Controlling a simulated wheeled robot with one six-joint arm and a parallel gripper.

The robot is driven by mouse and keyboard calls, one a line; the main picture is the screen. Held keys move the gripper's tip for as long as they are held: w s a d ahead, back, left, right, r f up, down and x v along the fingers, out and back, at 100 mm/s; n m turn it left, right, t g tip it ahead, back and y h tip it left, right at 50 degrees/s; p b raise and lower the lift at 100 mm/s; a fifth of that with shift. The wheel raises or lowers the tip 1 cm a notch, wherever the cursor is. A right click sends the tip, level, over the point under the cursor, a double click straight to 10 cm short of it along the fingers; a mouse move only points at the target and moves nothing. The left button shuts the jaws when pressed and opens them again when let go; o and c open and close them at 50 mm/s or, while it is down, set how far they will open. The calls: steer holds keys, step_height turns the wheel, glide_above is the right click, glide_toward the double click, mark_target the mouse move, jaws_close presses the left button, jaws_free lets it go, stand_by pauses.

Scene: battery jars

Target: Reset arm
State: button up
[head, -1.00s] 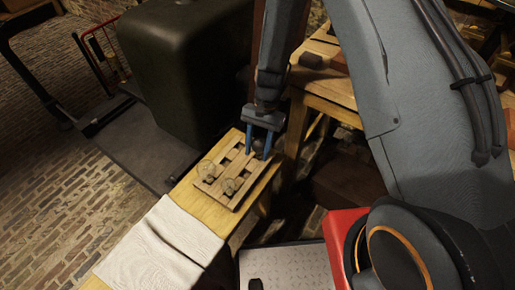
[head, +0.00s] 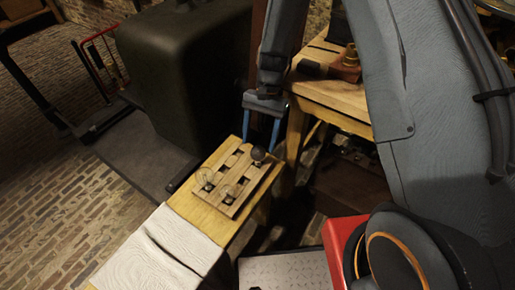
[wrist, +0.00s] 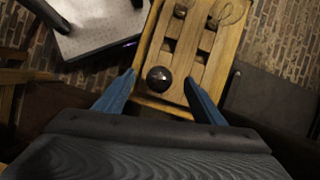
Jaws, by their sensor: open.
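My gripper (head: 261,133) is open, its two blue fingers spread above the far end of a wooden rack (head: 232,183) on a narrow wooden bench. A dark round ball-like knob (head: 258,153) sits at the rack's far end, just below and between the fingers, apart from them as far as I can tell. In the wrist view the dark ball (wrist: 159,79) lies between the open fingers (wrist: 161,82), with nothing gripped. Two clear glass jars, one at the left (head: 207,180) and one at the right (head: 228,193), stand in the rack's nearer part.
A white cloth (head: 160,250) covers the bench's near end. A large dark green cabinet (head: 185,80) stands behind left. A wooden table (head: 335,95) with small items stands right of the gripper.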

steer(key=shift+w+d+r, duration=0.1)
steer(key=shift+w+r, duration=0.1)
steer(key=shift+r, duration=0.3)
steer(key=shift+r, duration=0.1)
steer(key=s+d+r+n+t+p, duration=0.1)
steer(key=s+d+r, duration=0.3)
steer(key=r, duration=0.3)
steer(key=s+d+r+n+t+h+p, duration=0.1)
steer(key=s+d+r+n+p, duration=0.1)
steer(key=s+d+r, duration=0.3)
steer(key=s+d+r+n+t+h+p, duration=0.1)
steer(key=s+d+r, duration=0.4)
steer(key=r, duration=0.6)
steer(key=shift+s+n+t+p, duration=0.6)
steer(key=shift+s+n, duration=0.1)
steer(key=shift+s, duration=0.55)
